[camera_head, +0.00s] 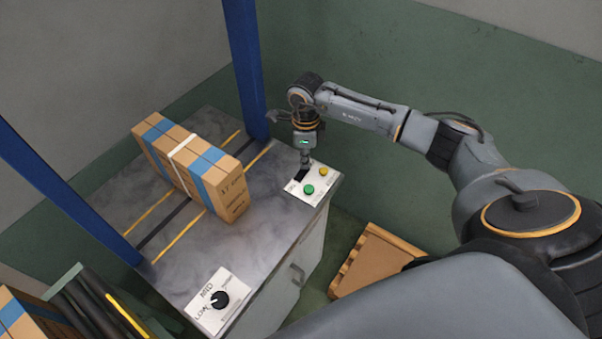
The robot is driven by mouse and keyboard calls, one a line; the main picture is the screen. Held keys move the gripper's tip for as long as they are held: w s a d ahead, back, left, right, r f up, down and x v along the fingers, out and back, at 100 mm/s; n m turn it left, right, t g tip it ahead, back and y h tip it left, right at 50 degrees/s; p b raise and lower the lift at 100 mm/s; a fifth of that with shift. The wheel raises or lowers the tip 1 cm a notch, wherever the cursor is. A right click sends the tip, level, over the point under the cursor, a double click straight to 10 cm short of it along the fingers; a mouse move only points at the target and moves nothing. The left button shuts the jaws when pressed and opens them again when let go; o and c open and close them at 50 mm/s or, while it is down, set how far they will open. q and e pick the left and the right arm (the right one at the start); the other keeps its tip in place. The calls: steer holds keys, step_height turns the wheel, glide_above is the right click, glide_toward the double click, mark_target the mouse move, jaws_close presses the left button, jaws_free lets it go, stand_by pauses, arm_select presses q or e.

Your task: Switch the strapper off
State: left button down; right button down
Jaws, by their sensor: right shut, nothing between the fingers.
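The strapper is a grey cabinet with a worn metal top (215,255) and a blue frame (245,70) standing over it. A white control panel (318,196) sits at the top's right corner, with a green button (309,189), a yellow button (323,171) and a dark switch (301,175). My right gripper (305,165) is shut and empty, pointing down right at the dark switch. I cannot tell whether it touches the switch, and the fingertips partly hide it. My left gripper is not in view.
A brown carton with blue bands and a white strap (190,165) stands on the strapper top. A dial panel (220,300) is at the front corner. A wooden pallet (375,262) lies on the floor to the right. A roller conveyor (95,305) with another carton (25,315) is at lower left.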

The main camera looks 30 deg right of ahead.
steer(key=shift+f+b, duration=0.55)
steer(key=shift+f, duration=0.2)
steer(key=shift+r, duration=0.15)
steer(key=shift+r+p, duration=2.25)
steer(key=shift+r, duration=1.2)
